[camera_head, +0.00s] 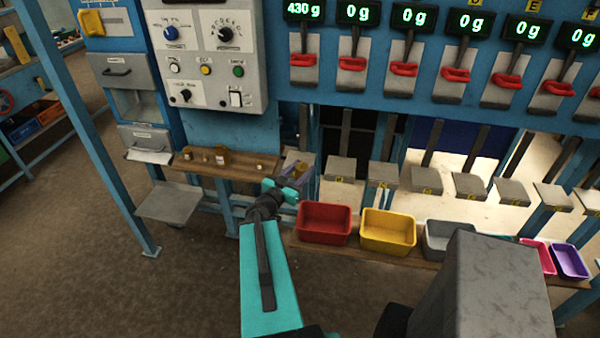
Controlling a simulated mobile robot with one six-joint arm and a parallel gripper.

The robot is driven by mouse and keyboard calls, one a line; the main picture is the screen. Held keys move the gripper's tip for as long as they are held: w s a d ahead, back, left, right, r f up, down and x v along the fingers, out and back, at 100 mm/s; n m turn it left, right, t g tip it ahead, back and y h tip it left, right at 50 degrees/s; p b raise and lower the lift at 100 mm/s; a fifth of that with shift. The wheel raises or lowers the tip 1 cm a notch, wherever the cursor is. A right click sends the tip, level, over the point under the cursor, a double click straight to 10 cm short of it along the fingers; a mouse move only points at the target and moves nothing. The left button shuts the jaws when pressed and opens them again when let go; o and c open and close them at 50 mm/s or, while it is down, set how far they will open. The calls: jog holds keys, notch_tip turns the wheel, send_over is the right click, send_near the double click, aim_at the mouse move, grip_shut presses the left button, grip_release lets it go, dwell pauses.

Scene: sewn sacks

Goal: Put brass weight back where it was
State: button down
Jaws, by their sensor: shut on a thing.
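My gripper (296,181), with teal fingers, is at the leftmost grey weighing pan (297,160), in front of the rack. It is shut on a small brass weight (300,169), mostly hidden by the fingers. I cannot tell whether the weight touches the pan. The display (303,10) above this pan reads 430 g. Several more brass weights (222,156) stand on a brown wooden shelf (205,171) to the left of my gripper.
Red (325,236), yellow (388,245) and grey (440,232) bins stand on a low plank, right of my arm. More weighing pans (383,173) line the rack, their displays reading 0 g. A grey plate (168,208) juts out below the shelf. The left floor is clear.

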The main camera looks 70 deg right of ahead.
jog(key=w+a+n+t+b, duration=0.2)
jog(key=w+a+n+t, duration=0.15)
jog(key=w+a, duration=1.1)
jog(key=w+a+n+t+b, duration=0.2)
jog(key=w+a+t+b, duration=0.15)
jog(key=w+a, duration=1.05)
jog(key=w+a+n+t+y+b, duration=0.1)
jog(key=w+a, duration=0.3)
jog(key=a, duration=0.8)
jog(key=w+a+f+n+t+y+b, duration=0.1)
jog(key=w+a+t, duration=0.3)
jog(key=a, duration=0.8)
jog(key=w+a+f+n+t+y+b, duration=0.1)
jog(key=w+a+n+t+b, duration=0.1)
jog(key=a, duration=1)
jog(key=shift+w+t, duration=0.5)
jog(key=shift+w, duration=0.9)
jog(key=shift+w+n, duration=0.1)
jog(key=shift+n, duration=0.15)
